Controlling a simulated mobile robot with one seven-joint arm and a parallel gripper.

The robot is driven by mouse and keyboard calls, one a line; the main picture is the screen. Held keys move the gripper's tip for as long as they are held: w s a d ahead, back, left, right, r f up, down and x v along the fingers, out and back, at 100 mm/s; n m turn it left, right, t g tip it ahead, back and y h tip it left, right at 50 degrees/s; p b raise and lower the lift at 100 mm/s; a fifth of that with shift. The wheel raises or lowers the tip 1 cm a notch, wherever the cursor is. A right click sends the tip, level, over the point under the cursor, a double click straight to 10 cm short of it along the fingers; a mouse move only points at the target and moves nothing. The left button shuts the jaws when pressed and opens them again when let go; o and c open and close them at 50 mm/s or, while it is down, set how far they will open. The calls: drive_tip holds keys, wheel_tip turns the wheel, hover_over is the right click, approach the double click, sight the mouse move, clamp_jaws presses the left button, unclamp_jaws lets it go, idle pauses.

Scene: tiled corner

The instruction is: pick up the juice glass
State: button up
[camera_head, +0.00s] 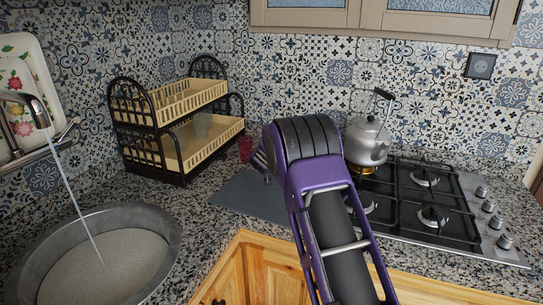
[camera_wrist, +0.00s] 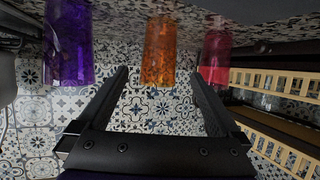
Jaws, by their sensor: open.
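Three coloured glasses stand in a row in the wrist view, which shows the scene upside down: a purple glass (camera_wrist: 69,45), an orange glass (camera_wrist: 159,50) and a pink-red glass (camera_wrist: 215,52). I cannot tell for certain which is the juice glass; the orange one looks most like it. My gripper (camera_wrist: 161,76) is open and empty, its fingertips apart on either side of the orange glass's line. Whether the glass is between the fingers or just beyond them is unclear. In the head view the red glass (camera_head: 245,149) shows beside the rack; my arm hides the orange and purple ones.
A two-tier dish rack (camera_head: 183,160) stands left of the glasses, close to the red one; it also shows in the wrist view (camera_wrist: 270,85). A kettle (camera_head: 367,143) sits on the gas hob (camera_head: 425,205) to the right. A grey mat (camera_head: 245,197) lies in front; a sink (camera_head: 165,225) is at left.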

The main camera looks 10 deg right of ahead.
drive_tip(key=shift+p+x, duration=0.35)
drive_tip(key=shift+x, duration=2.05)
drive_tip(key=shift+s+d+f, duration=0.1)
drive_tip(key=shift+f, duration=0.1)
clamp_jaws()
